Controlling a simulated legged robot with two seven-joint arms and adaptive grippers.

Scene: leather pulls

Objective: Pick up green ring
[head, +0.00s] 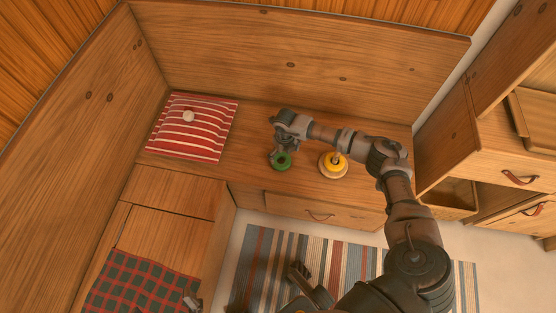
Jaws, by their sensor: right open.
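The green ring (281,165) lies on the wooden bench top, near its front edge. My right gripper (284,150) is directly above the ring's far side, fingers pointing down, and hides part of it. The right gripper is open; whether its fingers touch the ring I cannot tell. My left gripper (300,271) appears low in the picture over the striped rug, far from the ring; its finger state is unclear.
A yellow ring on a pale round base with a post (333,164) stands right of the green ring, under my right forearm. A red striped cushion (193,127) lies left on the bench. Bench walls rise behind and left. An open drawer (447,199) is at right.

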